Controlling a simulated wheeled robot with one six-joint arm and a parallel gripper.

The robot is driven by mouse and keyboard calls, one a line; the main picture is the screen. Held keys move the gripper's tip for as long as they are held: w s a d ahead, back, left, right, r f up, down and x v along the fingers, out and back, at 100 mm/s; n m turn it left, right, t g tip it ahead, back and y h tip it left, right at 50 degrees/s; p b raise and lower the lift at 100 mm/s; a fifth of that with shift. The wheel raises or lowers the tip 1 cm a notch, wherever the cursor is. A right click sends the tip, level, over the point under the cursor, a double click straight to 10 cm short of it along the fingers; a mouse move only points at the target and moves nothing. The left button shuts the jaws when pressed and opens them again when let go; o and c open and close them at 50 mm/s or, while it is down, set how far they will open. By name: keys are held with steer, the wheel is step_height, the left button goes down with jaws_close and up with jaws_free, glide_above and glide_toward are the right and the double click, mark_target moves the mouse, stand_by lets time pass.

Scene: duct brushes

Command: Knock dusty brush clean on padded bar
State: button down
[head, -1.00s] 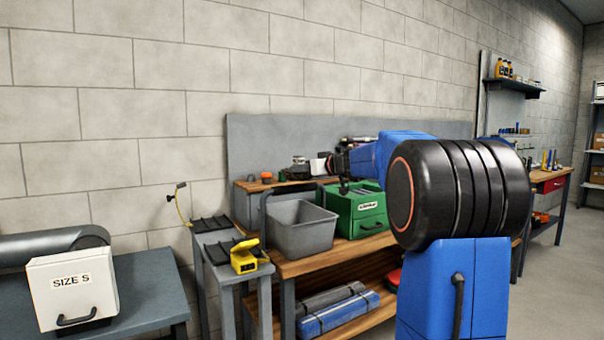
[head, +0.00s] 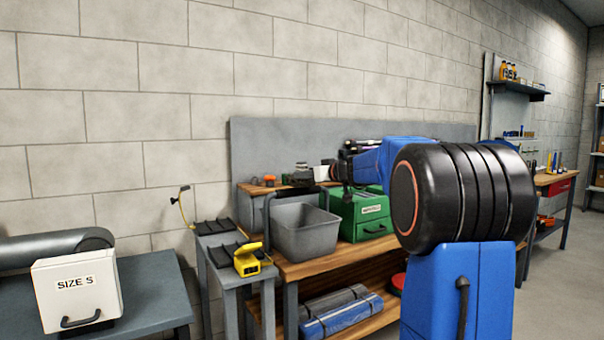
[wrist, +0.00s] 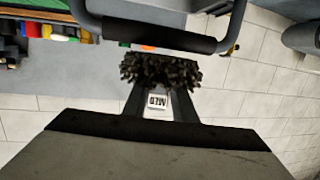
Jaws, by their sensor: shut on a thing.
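My gripper (wrist: 160,93) is shut on a brush (wrist: 160,70) with a round head of dark, clumped bristles. A white label reading MED (wrist: 157,101) shows between the fingers in the wrist view. A black padded bar (wrist: 150,34) on a grey bent frame crosses just beyond the bristles in that view. The bristles look very close to the bar; I cannot tell whether they touch.
A grey open bin (head: 302,235) and a green case (head: 362,215) stand on the wooden bench. A yellow device (head: 248,261) sits on a narrow stand to the left. A white SIZE S box (head: 76,290) is on the left table by a grey duct (head: 50,252).

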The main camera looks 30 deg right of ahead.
mark_target(305, 165)
steer(key=shift+f, duration=0.5)
steer(key=shift+r, duration=2.1)
steer(key=shift+f, duration=2.05)
steer(key=shift+r, duration=2.05)
steer(key=s+r, duration=0.6)
steer(key=s, duration=0.4)
steer(key=shift+d, duration=0.2)
